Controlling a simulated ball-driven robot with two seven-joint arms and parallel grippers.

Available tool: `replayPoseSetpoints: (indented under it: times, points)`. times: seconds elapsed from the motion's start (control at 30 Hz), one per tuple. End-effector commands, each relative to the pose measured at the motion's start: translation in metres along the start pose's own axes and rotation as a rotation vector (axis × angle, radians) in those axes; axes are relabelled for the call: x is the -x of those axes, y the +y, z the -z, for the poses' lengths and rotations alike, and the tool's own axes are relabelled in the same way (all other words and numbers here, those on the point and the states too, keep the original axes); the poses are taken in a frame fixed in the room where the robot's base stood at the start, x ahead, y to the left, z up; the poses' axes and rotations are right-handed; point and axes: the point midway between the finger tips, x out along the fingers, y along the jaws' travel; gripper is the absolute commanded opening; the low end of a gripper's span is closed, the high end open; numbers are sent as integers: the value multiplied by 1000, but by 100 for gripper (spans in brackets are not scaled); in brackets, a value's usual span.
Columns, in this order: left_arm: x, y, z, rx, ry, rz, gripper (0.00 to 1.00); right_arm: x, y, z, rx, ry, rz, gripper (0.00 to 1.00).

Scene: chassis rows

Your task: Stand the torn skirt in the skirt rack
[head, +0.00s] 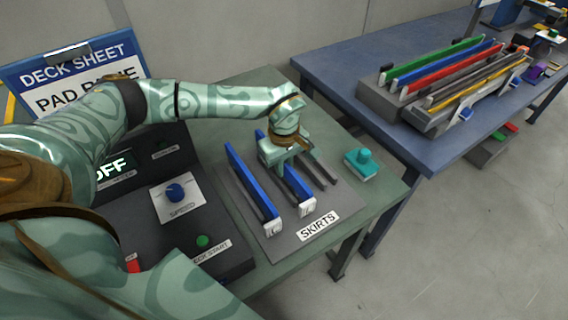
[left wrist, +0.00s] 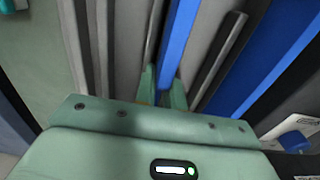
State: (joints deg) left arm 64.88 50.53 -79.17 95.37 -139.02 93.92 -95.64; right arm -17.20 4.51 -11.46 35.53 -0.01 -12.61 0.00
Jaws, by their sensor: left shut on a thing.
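The skirt rack (head: 283,246) is a grey board with dark rails and a SKIRTS label, on the green table. Two long blue skirts with white front ends are upright at it. My left gripper (head: 286,170) is over the right-hand blue skirt (head: 298,186) and shut on it. In the left wrist view the held skirt (left wrist: 181,38) runs between the fingertips (left wrist: 163,92), with dark rails beside it. The left-hand blue skirt (head: 249,184) stands apart from the gripper. I see no tear, and the held skirt's lower edge is hidden. My right gripper is out of view.
A teal block with a knob (head: 362,163) sits right of the rack. A dark control panel (head: 205,268) with a blue dial lies left. A blue table (head: 330,75) behind holds a grey rack (head: 375,101) with several coloured strips. Empty rails show right of the held skirt.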

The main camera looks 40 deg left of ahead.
Motion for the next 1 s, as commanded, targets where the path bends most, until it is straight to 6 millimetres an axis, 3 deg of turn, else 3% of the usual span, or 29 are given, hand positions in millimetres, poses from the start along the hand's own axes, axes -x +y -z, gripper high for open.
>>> replayPoseSetpoints:
  times: [0.33,0.4,0.47,0.77,0.87,1.0]
  points:
    - [-3,0,0,0,0,0,0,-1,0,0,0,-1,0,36]
    - [-3,0,0,0,0,0,25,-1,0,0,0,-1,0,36]
    - [-3,0,0,0,0,0,36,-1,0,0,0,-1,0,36]
    - [-1,0,0,0,1,1,36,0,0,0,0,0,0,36]
    - [10,0,0,1,2,-1,36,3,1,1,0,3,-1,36]
    - [43,1,0,0,2,-4,36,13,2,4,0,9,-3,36]
